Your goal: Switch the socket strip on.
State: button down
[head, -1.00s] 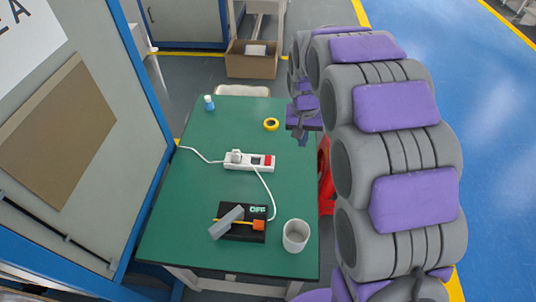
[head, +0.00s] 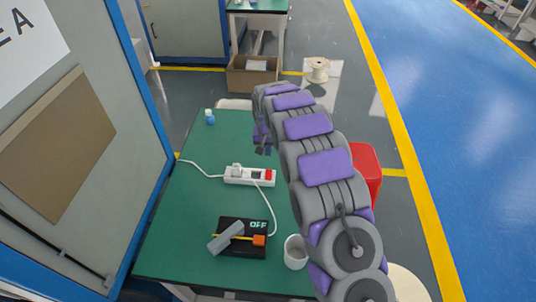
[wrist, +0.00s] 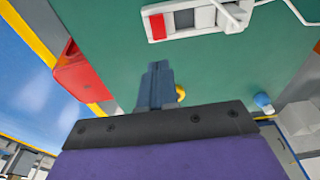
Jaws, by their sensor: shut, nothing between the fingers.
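The white socket strip (head: 250,175) lies on the green table (head: 190,225), with its red switch (head: 269,174) at the right end and a white plug (head: 236,169) in it. In the wrist view the strip (wrist: 205,21) is at the top, its red switch (wrist: 157,27) at its left end. My gripper (wrist: 157,66) is shut and empty, its tips below the red switch in that picture. In the head view my gripper (head: 264,150) hangs above the table just behind the strip, apart from it. The switch's tilt is too small to tell.
A black device (head: 257,224) reading "OFF", with a grey and orange tool on it, lies near a white cup (head: 295,252). A small blue bottle (head: 210,117) stands far left. Yellow tape (wrist: 181,93) shows beside my fingers. A red bin (head: 366,165) stands right of the table.

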aim_at(269, 171)
jog(key=f+b, duration=0.1)
jog(key=f, duration=0.3)
jog(key=w+f+b, duration=0.1)
jog(key=f, duration=0.7)
jog(key=shift+w+f+b, duration=0.35)
jog(key=shift+f+b, duration=0.05)
